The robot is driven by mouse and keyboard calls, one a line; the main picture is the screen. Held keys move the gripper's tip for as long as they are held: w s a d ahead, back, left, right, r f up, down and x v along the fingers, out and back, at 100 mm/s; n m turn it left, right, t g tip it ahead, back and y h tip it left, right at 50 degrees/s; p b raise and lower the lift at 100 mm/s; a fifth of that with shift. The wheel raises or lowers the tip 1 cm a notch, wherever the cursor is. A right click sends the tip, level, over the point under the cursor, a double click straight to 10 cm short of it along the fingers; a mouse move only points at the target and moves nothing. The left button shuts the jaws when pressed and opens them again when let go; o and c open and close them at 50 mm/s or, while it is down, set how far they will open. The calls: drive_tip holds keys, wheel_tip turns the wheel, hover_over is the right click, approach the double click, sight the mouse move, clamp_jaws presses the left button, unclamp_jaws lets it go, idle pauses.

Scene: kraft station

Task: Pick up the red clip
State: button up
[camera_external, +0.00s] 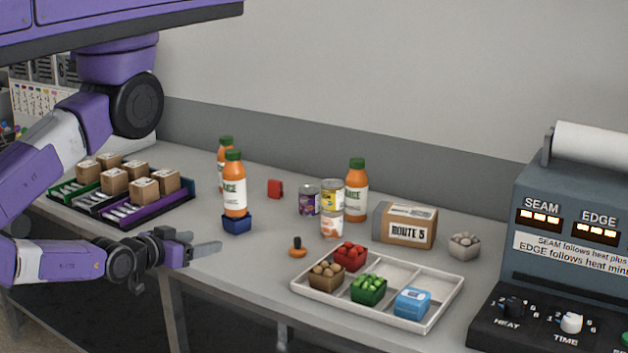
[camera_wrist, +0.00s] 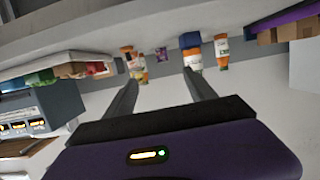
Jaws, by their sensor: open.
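A small red clip (camera_external: 275,188) stands on the grey table near the back wall, right of the juice bottles and left of the purple can. I cannot make it out in the wrist view. My gripper (camera_external: 203,242) is open and empty over the table's front edge, in front of the blue box and well apart from the clip. In the wrist view my gripper (camera_wrist: 160,78) shows two spread dark fingers with nothing between them.
A juice bottle (camera_external: 235,190) on a blue box (camera_external: 237,224) and another bottle (camera_external: 222,158) stand left of the clip. Cans (camera_external: 309,200) stand right of it. An orange-based stamp (camera_external: 297,252) and a white tray (camera_external: 445,309) lie nearer the front. Crates (camera_external: 160,212) with cartons stand left.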

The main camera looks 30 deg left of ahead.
drive_tip(key=w+n, duration=0.1)
drive_tip(key=w, duration=0.3)
drive_tip(key=w+n+p, duration=0.1)
drive_tip(key=w, duration=0.3)
drive_tip(key=w+n+p, duration=0.1)
drive_tip(key=w, duration=0.3)
drive_tip(key=shift+w+f+y, duration=0.1)
drive_tip(key=shift+f+y, duration=0.15)
drive_tip(key=shift+y, duration=0.05)
drive_tip(key=w+r+h+p, duration=0.1)
drive_tip(key=w+r, duration=0.3)
drive_tip(key=w, duration=0.3)
drive_tip(key=w+r+n+p, duration=0.1)
drive_tip(key=w+r, duration=0.2)
drive_tip(key=w, duration=0.4)
drive_tip(key=w+r+h+p, duration=0.1)
drive_tip(key=w+r, duration=0.3)
drive_tip(key=w, duration=0.3)
drive_tip(key=w+a+r+g+p, duration=0.1)
drive_tip(key=w+a+r, duration=0.65)
drive_tip(key=r, duration=0.25)
drive_tip(key=m+g+h+b, duration=0.1)
drive_tip(key=m+b, duration=0.5)
drive_tip(key=b, duration=0.1)
approach(274, 181)
drive_tip(key=x, duration=0.4)
drive_tip(key=shift+s, duration=0.1)
drive_tip(key=shift+x, duration=3.25)
clamp_jaws()
